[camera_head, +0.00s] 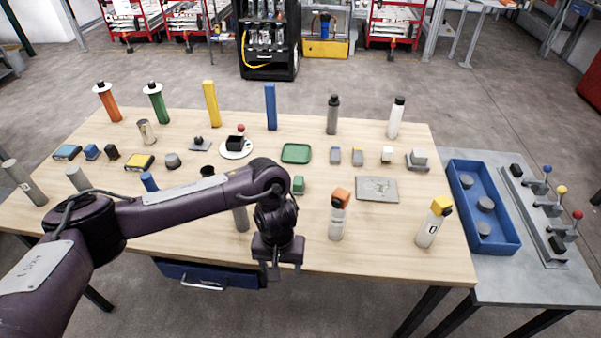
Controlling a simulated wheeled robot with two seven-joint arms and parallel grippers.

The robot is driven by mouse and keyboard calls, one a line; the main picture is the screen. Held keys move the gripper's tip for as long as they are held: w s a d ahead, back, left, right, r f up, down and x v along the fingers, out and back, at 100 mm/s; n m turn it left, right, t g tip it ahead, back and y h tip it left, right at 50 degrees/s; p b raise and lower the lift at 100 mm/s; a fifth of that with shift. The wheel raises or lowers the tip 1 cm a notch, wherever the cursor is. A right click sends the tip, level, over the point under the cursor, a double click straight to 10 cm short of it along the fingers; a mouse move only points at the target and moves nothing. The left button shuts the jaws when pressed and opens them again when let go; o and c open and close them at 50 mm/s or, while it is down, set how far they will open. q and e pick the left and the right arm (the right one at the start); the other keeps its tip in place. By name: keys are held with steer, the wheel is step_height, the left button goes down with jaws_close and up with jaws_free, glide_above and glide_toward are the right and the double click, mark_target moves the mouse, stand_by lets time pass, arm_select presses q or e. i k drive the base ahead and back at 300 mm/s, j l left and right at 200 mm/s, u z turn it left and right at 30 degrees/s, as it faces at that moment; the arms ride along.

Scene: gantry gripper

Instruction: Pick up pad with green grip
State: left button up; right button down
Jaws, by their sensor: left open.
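A green upright handle (157,105) with a pale disc and dark knob at its top stands at the back left of the table; it best matches the pad with green grip, though I cannot be sure. A small green block (299,185) sits near the middle, just behind my left gripper's wrist. My left gripper (276,268) is open and points down at the table's front edge, apart from both green things. No object shows between its fingers. My left arm hides part of the table's left front. My right gripper is not in view.
Near the left gripper stand a grey cylinder (240,217) and an orange-capped bottle (338,216). A similar orange handle (108,102), a yellow post (211,104) and a blue post (270,107) line the back. A green tray (296,153) lies mid-table. A blue bin (455,185) is at right.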

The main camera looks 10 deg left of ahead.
mark_target(299, 183)
steer(key=i, duration=1.15)
